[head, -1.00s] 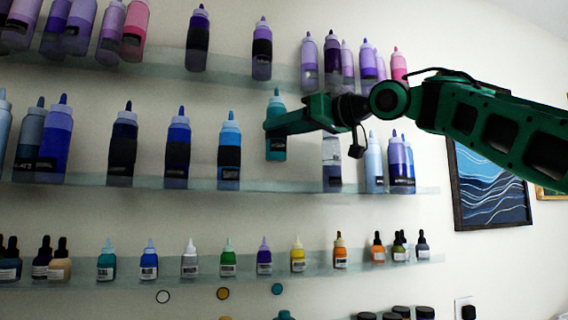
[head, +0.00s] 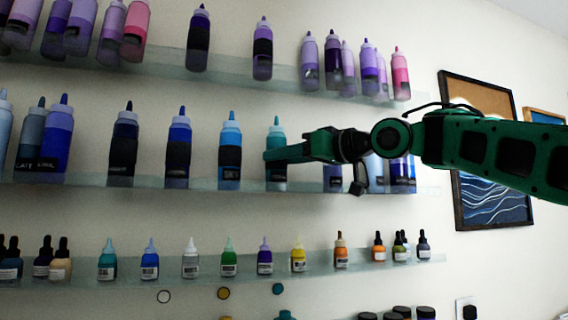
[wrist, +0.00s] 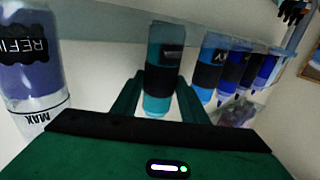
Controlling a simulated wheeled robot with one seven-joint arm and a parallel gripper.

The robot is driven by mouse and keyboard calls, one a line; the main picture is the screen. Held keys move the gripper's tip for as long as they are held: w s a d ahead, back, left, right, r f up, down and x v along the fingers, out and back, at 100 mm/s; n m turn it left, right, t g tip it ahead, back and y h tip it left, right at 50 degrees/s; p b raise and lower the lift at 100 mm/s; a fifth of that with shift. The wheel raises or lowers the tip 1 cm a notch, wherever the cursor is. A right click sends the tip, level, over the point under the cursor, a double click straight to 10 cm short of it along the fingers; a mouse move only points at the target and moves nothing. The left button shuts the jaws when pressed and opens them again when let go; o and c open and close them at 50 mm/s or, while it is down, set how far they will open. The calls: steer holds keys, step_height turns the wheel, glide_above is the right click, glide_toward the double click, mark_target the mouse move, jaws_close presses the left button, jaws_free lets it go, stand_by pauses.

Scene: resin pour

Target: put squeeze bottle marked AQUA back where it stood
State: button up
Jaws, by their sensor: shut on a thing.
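The teal squeeze bottle (head: 276,176) is upright at the middle glass shelf (head: 300,186), right of a blue bottle with a dark band. Its base looks level with the bases of its neighbours; whether it touches the shelf I cannot tell. My gripper (head: 272,156) is shut around its middle, coming from the right. In the wrist view the teal bottle (wrist: 160,62) sits between my two green fingers. Its label is dark, and I cannot read the name on it.
Blue bottles (head: 229,150) stand close on the left. The upper shelf (head: 225,66) holds purple bottles; the lower shelf (head: 210,272) holds small dropper bottles.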

steer(key=shift+r, duration=0.1)
steer(key=o, duration=1.1)
steer(key=shift+c, duration=0.2)
steer(key=v, duration=1.2)
